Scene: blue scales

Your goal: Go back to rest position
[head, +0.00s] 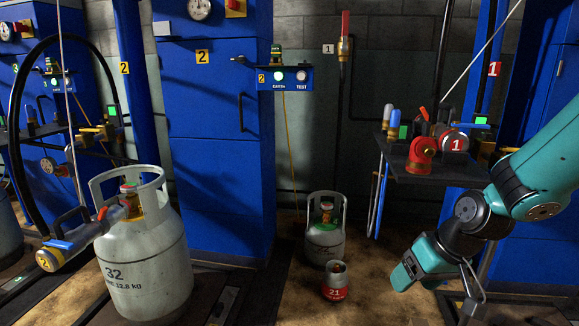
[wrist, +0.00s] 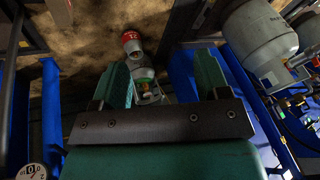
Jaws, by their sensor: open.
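My teal arm enters the head view from the right and hangs downward. My gripper (head: 402,277) is at its lower end, above the floor and right of the small cylinders. In the wrist view my gripper (wrist: 161,62) has its two teal fingers spread wide apart. Nothing is held between them.
A large grey cylinder marked 32 (head: 146,270) stands at the left with a filling head (head: 60,250) at its collar. A dark shelf (head: 437,178) carries red valve parts beside my arm. Blue cabinets (head: 220,150) line the back. Some brown floor is clear around the small cylinders.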

